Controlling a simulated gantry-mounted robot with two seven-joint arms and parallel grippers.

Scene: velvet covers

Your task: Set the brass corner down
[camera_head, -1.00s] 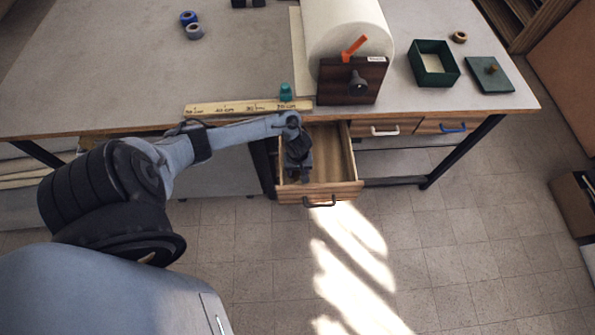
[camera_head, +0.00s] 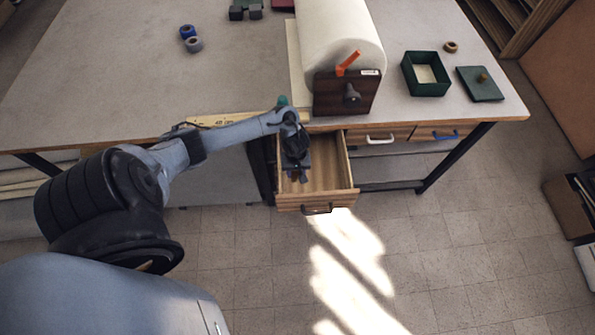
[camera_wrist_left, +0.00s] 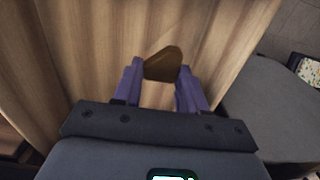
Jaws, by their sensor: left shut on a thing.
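The brass corner (camera_wrist_left: 163,64) is a small dull brown-gold piece between the purple fingertips of my left gripper (camera_wrist_left: 160,70) in the left wrist view. The fingers are shut on it, and wood-grained drawer floor fills the view behind it. In the head view my left gripper (camera_head: 298,177) points down at the left part of the open wooden drawer (camera_head: 328,180). The brass corner cannot be made out there. I cannot tell whether it touches the drawer floor. My right gripper is not in view.
The drawer's right part is bare. On the bench above stand a big white roll (camera_head: 335,40) with a dark wooden end block (camera_head: 340,98), an open green box (camera_head: 426,74) and its green lid (camera_head: 480,84). Two closed drawers, with white (camera_head: 382,139) and blue (camera_head: 446,135) handles, are to the right.

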